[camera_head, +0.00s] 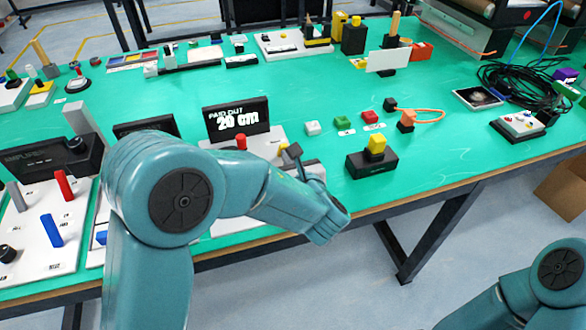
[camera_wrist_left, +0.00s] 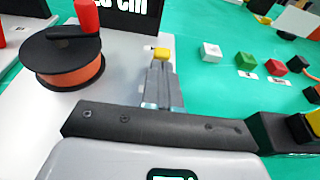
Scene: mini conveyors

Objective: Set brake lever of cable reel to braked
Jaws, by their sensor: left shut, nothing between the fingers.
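The cable reel (camera_wrist_left: 70,62) has an orange drum, a black top and a red crank knob (camera_wrist_left: 87,15); it is at the left of the left wrist view. In the head view only its red knob (camera_head: 241,142) shows clearly, as my left arm hides most of the unit. The brake lever's yellow tip (camera_wrist_left: 161,53) also shows in the head view (camera_head: 282,149); its shaft and setting are hidden. My left gripper (camera_wrist_left: 160,75) is shut and empty, its fingertips close to the yellow tip. I cannot tell whether they touch. My right gripper is out of view.
A display (camera_head: 237,119) reading "PAID OUT 20 cm" stands behind the reel. White, green and red blocks (camera_head: 343,123) lie to the right. A black box with a yellow block (camera_head: 376,145) stands near the table's front edge. Panels with levers (camera_head: 50,230) are at left.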

